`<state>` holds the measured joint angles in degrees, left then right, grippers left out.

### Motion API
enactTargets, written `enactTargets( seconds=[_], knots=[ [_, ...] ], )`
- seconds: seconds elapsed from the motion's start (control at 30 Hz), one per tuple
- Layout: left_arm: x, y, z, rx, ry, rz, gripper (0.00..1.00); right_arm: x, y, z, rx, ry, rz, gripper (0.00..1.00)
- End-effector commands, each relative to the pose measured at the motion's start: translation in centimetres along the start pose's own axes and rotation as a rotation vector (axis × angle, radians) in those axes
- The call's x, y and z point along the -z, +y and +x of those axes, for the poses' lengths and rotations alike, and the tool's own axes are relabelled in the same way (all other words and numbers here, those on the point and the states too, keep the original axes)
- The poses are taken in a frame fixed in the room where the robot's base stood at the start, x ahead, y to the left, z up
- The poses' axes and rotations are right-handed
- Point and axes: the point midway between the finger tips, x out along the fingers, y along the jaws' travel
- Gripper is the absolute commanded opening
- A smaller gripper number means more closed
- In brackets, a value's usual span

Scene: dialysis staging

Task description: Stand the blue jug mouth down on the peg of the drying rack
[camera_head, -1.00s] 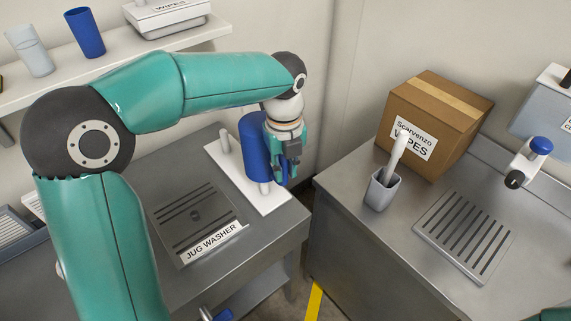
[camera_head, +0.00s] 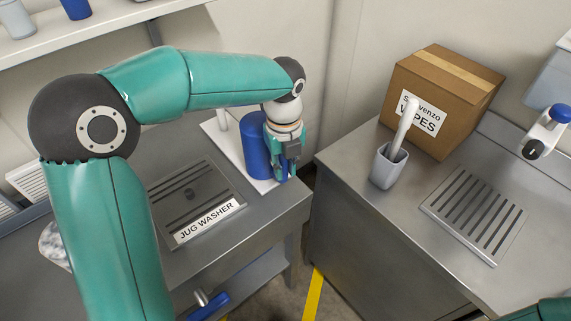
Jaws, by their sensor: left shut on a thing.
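The blue jug (camera_head: 256,146) stands upright in outline on or just above the white drying rack (camera_head: 266,186), at the back right of the left counter. My left gripper (camera_head: 284,172) is shut on the jug at its right side, fingers pointing down. One white peg (camera_head: 223,121) of the rack shows to the left behind the jug. The peg under the jug is hidden, and so is the jug's mouth. I cannot tell whether its lower edge touches the rack. My right gripper is out of view; only a bit of teal arm shows at bottom right.
The jug washer (camera_head: 193,200) lies left of the rack. Across a gap, the right counter holds a cardboard wipes box (camera_head: 441,105), a grey cup (camera_head: 388,167) with a white-handled tool and a slotted drain (camera_head: 474,214). A shelf (camera_head: 120,22) runs at upper left.

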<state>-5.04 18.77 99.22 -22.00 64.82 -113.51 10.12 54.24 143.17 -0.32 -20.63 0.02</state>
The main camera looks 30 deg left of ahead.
Motion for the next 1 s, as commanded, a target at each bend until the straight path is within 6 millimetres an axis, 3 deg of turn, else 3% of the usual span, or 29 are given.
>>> enactTargets(
  seconds=[1.0],
  knots=[
    [0.07, -0.08, 0.92, -0.001, 0.000, 0.002, 0.00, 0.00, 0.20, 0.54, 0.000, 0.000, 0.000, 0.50]
  ],
)
